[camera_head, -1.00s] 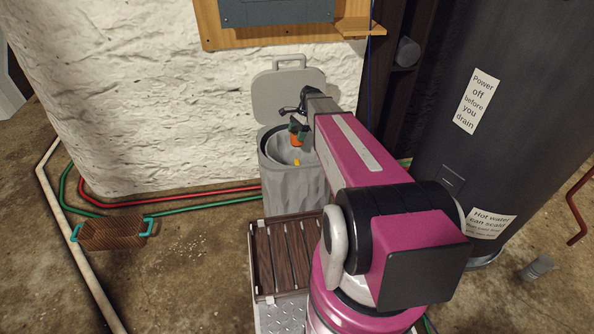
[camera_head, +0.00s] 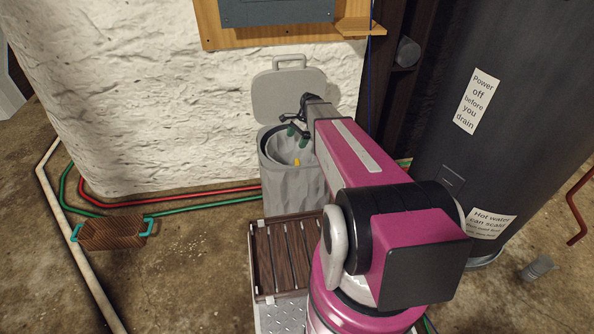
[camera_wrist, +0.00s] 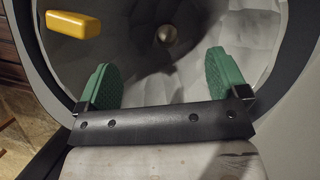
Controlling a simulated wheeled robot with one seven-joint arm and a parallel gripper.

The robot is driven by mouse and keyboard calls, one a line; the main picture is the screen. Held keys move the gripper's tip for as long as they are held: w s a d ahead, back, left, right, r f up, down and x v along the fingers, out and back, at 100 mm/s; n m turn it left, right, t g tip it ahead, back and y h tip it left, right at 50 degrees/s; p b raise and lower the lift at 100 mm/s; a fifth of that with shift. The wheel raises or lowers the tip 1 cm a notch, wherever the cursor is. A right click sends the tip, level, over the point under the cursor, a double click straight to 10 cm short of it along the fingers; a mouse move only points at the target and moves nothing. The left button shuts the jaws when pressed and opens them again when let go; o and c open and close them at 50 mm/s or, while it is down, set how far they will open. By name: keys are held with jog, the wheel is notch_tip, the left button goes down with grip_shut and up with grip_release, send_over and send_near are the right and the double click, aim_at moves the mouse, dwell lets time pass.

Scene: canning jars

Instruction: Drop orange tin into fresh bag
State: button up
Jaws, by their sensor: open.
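My gripper (camera_head: 297,135) is open over the mouth of a grey bin (camera_head: 292,186) lined with a pale grey bag (camera_head: 285,150). In the wrist view its two green fingertips (camera_wrist: 162,85) stand apart with nothing between them. The bag's creased inside (camera_wrist: 260,45) shows beyond them, with a dark bottom. A small brownish round spot (camera_wrist: 167,35) shows deep inside; I cannot tell what it is. A yellow tab (camera_wrist: 73,24) is near the rim, also seen in the head view (camera_head: 297,162). The orange tin is not recognisable in either current view.
The bin's lid (camera_head: 290,95) stands open against the white wall (camera_head: 180,90). A dark tank (camera_head: 500,130) with labels stands at right. A slatted wooden crate (camera_head: 285,255) is in front of the bin. A brown box with teal handles (camera_head: 112,233) lies at left near pipes.

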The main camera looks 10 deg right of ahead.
jog(key=v, duration=0.7)
jog(key=shift+r, duration=0.2)
jog(key=shift+d, duration=0.1)
